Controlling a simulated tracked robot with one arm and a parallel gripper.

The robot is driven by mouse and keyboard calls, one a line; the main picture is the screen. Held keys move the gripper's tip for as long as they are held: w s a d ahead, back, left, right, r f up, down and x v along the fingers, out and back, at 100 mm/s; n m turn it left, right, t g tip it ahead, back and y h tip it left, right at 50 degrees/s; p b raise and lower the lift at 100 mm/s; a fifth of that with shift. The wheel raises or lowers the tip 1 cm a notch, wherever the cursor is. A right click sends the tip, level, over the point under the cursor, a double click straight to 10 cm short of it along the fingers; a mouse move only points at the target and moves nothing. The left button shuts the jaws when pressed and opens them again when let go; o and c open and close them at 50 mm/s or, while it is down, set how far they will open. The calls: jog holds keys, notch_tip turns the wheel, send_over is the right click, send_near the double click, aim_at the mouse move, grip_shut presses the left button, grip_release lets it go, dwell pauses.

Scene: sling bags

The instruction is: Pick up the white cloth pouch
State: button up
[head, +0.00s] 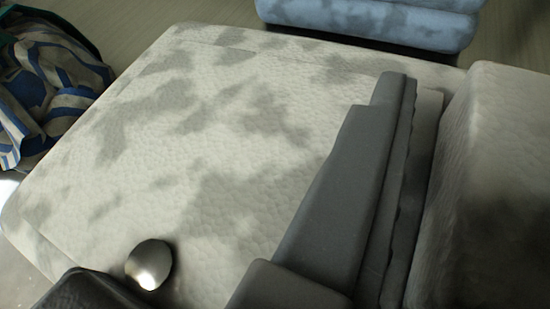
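My gripper (393,82) shows as a long dark grey finger part, reaching up from the bottom edge right of the middle over a pale surface. Its right side has a wavy edge. I cannot make out a second fingertip, so whether it is open or shut does not show. I cannot pick out a white cloth pouch for sure. A pale strip (424,150) shows just right of the finger, but I cannot tell whether it is cloth or part of the seat.
A broad cream padded seat (200,130) with leafy shadows fills the middle. A cream padded block (495,170) rises close at the right. A blue cushion (375,22) is at the top. A blue and grey patterned bag (45,75) lies at the left. A shiny metal knob (149,264) shows low left.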

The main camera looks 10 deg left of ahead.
grip_shut()
jog(key=shift+r, duration=0.15)
